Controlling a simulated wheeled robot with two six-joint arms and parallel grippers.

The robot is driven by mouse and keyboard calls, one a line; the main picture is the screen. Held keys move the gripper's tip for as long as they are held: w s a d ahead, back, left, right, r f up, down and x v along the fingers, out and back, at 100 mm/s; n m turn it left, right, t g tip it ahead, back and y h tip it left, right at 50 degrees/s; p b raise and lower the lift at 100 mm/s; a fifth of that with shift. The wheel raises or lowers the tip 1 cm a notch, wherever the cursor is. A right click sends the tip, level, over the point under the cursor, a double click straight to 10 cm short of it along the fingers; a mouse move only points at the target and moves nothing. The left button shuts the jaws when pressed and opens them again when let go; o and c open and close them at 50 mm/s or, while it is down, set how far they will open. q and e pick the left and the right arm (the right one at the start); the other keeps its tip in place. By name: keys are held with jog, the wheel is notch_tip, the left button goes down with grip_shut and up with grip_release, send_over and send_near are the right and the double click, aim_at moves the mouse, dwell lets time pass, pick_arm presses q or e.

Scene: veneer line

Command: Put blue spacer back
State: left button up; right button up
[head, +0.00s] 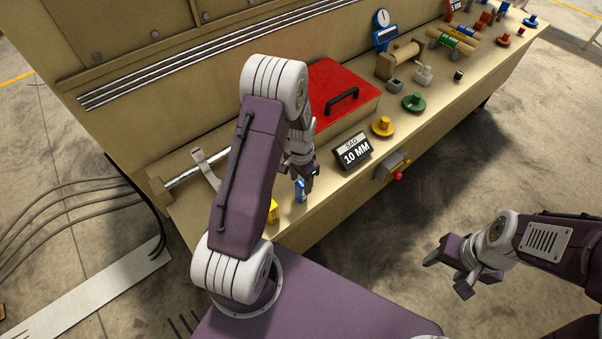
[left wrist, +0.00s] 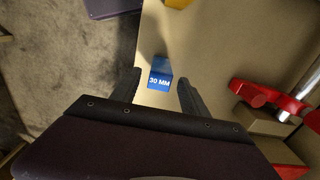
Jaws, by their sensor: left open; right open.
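The blue spacer (head: 299,190) stands on the bench near its front edge, partly hidden by my left gripper in the head view. In the left wrist view the blue spacer (left wrist: 160,75) shows a "30 MM" label and lies between the two fingers. My left gripper (head: 306,186) points down over it, open, with a finger on each side; its fingers (left wrist: 159,80) show gaps to the spacer. I cannot tell how far down the fingers reach. My right gripper (head: 448,276) is open and empty over the floor, away from the bench.
A yellow spacer (head: 273,211) stands close by at the front edge. A red part (left wrist: 265,95) with a metal rod shows in the wrist view.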

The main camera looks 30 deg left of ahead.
pick_arm(q)
notch_tip(320, 180, up, 8)
jog(key=shift+f+b, duration=0.2)
jog(key=shift+b, duration=0.35)
jog(key=s+d+r+n+t, duration=0.1)
jog(key=s+d+r+n, duration=0.1)
jog(key=s+d, duration=0.35)
jog(key=s+d+r+n, duration=0.2)
jog(key=s+r+n, duration=0.1)
jog(key=s, duration=0.5)
notch_tip(320, 180, down, 7)
jog(key=b, duration=0.6)
jog(key=shift+w, duration=0.4)
jog(key=shift+f, duration=0.1)
